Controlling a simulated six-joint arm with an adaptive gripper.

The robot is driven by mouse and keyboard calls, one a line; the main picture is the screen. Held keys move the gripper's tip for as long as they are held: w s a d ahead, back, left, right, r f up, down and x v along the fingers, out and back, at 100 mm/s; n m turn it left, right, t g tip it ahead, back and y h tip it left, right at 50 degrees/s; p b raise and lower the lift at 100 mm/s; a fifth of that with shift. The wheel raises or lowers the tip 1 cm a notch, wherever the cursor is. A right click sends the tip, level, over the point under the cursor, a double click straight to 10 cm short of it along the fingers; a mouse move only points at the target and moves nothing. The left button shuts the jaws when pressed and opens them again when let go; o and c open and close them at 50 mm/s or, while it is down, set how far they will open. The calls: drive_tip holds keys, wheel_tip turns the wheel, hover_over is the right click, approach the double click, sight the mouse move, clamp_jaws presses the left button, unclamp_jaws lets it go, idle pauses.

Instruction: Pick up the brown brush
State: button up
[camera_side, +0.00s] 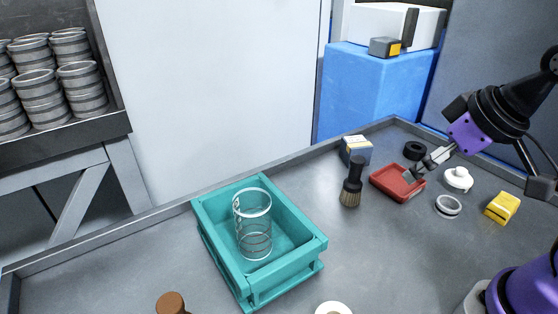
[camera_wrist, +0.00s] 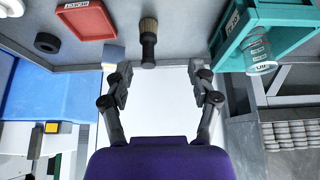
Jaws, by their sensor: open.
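The brush (camera_side: 351,183) stands upright on the grey table in the side view, its black handle up and its brown bristles down. In the wrist view the brush (camera_wrist: 148,42) shows at the top, just beyond my fingers and slightly left of the middle between them. My gripper (camera_side: 418,170) is in front of or above the red tray in the side view, to the right of the brush and apart from it. In the wrist view my gripper (camera_wrist: 160,76) has its fingers spread wide with nothing between them.
The red tray (camera_side: 385,186) and a small blue-and-white box (camera_side: 356,150) are near the brush. A teal crate (camera_side: 311,259) holding a clear cylinder (camera_side: 253,235) stands left. A black ring (camera_side: 414,151), white part (camera_side: 458,179), metal ring (camera_side: 448,206) and yellow block (camera_side: 503,207) lie right.

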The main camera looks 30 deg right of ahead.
drive_tip(key=w+a+f+n+t+y, duration=0.1)
drive_tip(key=w+a+f+n+y, duration=0.1)
drive_tip(key=w+a+n, duration=0.4)
drive_tip(key=n+y, duration=0.4)
drive_tip(key=y, duration=0.2)
approach(184, 311)
drive_tip(key=shift+t, duration=0.3)
drive_tip(key=w+d, duration=0.1)
drive_tip(key=d, duration=0.1)
drive_tip(key=w+d, duration=0.2)
drive_tip(key=d, duration=0.1)
drive_tip(key=w+d+f, duration=0.1)
drive_tip(key=d, duration=0.1)
drive_tip(key=shift+w+d+f, duration=0.1)
drive_tip(key=shift+w+d, duration=0.05)
drive_tip(key=shift+d, duration=0.05)
drive_tip(key=a+f+y, duration=0.1)
drive_tip(key=a, duration=0.2)
drive_tip(key=s+a+f+n+y, duration=0.1)
drive_tip(key=a, duration=0.3)
drive_tip(key=a+f+y, duration=0.1)
drive_tip(key=a, duration=0.2)
drive_tip(key=shift+s+a+f+n, duration=0.15)
drive_tip(key=shift+a+n, duration=0.1)
drive_tip(key=shift+n, duration=0.15)
drive_tip(key=shift+x, duration=2.7)
clamp_jaws()
